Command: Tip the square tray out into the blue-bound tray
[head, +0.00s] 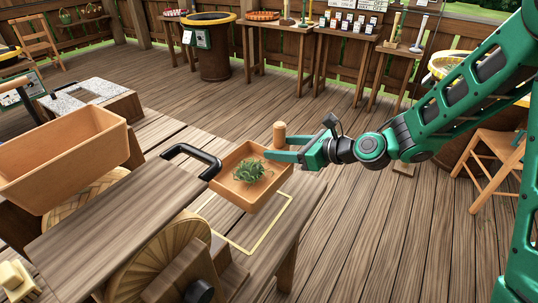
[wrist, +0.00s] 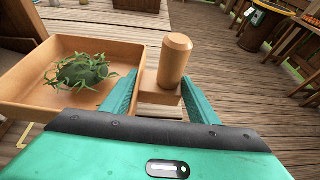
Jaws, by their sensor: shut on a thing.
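The square tray (head: 248,196) is a shallow light-brown wooden tray with a clump of green leaves (head: 249,171) inside. It also shows at the left of the wrist view (wrist: 30,103), with the leaves (wrist: 80,72) near its middle. An upright wooden peg (wrist: 174,60) stands on a block at its side. My gripper (head: 274,150) is shut on this block, with one finger on each side in the wrist view (wrist: 158,92). The tray looks roughly level, over or beside a yellow outline on the table; any gap beneath is unclear. I cannot make out a blue-bound tray.
A black handle (head: 190,151) on a wooden board reaches close to the tray's left side. A large wooden box (head: 62,160) stands at the left. The yellow outline (head: 270,228) marks the table's front part. Open deck floor (head: 390,235) lies to the right.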

